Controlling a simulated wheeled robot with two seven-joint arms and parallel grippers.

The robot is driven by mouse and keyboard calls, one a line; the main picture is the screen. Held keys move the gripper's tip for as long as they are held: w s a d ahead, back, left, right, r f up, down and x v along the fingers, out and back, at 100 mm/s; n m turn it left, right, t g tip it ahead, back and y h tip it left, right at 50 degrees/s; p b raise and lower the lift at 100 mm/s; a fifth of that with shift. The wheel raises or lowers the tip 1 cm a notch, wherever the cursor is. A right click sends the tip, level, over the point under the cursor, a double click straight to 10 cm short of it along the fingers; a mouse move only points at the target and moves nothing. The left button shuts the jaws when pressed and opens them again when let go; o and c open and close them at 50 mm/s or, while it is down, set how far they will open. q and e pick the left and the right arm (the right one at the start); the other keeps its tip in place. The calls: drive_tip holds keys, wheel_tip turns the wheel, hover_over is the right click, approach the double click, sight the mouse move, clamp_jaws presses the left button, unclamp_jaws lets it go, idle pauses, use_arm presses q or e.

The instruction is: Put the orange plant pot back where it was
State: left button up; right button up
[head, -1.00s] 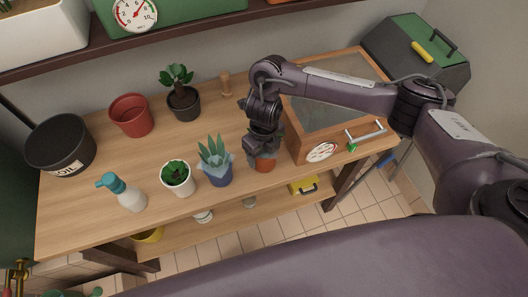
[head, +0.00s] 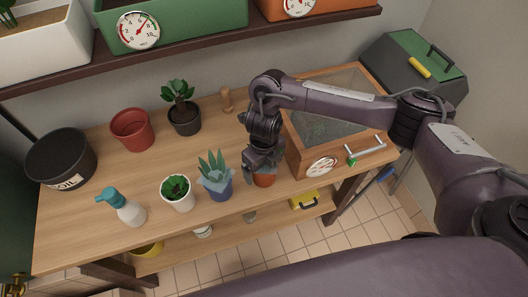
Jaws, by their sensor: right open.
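The orange plant pot (head: 264,180) stands on the wooden table near its front edge, just left of the wooden box with a glass lid. My right gripper (head: 262,165) reaches down from above over the pot and hides its upper part and whatever is in it. The jaws are open around or just above the rim; I cannot tell which. My left gripper is out of view.
Left of the orange pot stand a blue pot with a succulent (head: 217,183), a white pot (head: 178,193) and a spray bottle (head: 122,207). Behind are a red pot (head: 132,130), a dark pot with a plant (head: 184,120) and a black soil bucket (head: 62,160). The glass-lidded box (head: 308,158) is close at right.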

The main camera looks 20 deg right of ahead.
wheel_tip(320, 180, up, 10)
drive_tip(key=shift+f+p, duration=0.1)
drive_tip(key=shift+p, duration=0.6)
drive_tip(key=shift+r, duration=0.85)
